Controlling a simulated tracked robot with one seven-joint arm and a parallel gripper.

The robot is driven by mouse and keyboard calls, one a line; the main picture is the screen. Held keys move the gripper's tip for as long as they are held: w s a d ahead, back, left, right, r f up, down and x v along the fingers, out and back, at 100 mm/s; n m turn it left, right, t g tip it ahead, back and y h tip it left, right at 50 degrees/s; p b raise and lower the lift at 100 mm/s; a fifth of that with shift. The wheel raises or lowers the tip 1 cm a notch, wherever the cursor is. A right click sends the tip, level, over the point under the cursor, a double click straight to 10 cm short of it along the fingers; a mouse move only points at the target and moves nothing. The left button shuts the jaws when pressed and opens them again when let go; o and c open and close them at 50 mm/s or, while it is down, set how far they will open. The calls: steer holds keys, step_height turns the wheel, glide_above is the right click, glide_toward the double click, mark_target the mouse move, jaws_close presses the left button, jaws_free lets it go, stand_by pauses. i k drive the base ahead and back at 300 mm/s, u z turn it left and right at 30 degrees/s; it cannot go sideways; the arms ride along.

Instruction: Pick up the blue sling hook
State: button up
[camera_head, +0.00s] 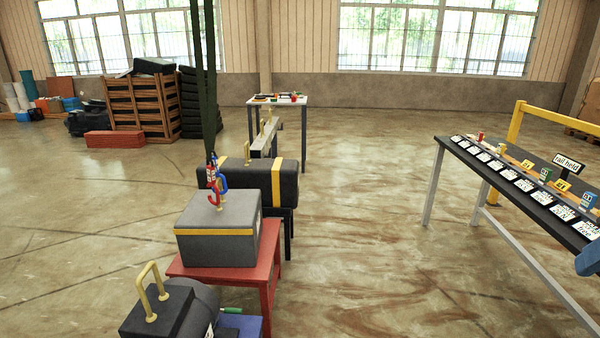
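The blue sling hook (222,181) hangs at the lower end of long dark green slings (203,75) that run up out of the top of the picture. A red hook (212,190) hangs close beside it on the left, partly overlapping it. Both hang just above or at the top of a grey box with a yellow band (216,233); I cannot tell if they touch it. My gripper cannot be made out in this view.
The grey box stands on a red table (271,275). A dark cylinder with yellow bands (250,184) lies behind it. A dark block with a tan handle (157,310) is in front. A long table with cards (520,187) stands right. The middle floor is clear.

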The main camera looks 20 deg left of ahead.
mark_target(214, 158)
steer(key=u, duration=0.2)
steer(key=i, duration=1.15)
steer(key=u, duration=0.6)
steer(key=i, duration=1.1)
steer(key=u, duration=0.7)
steer(key=i, duration=0.6)
steer(key=u, duration=0.2)
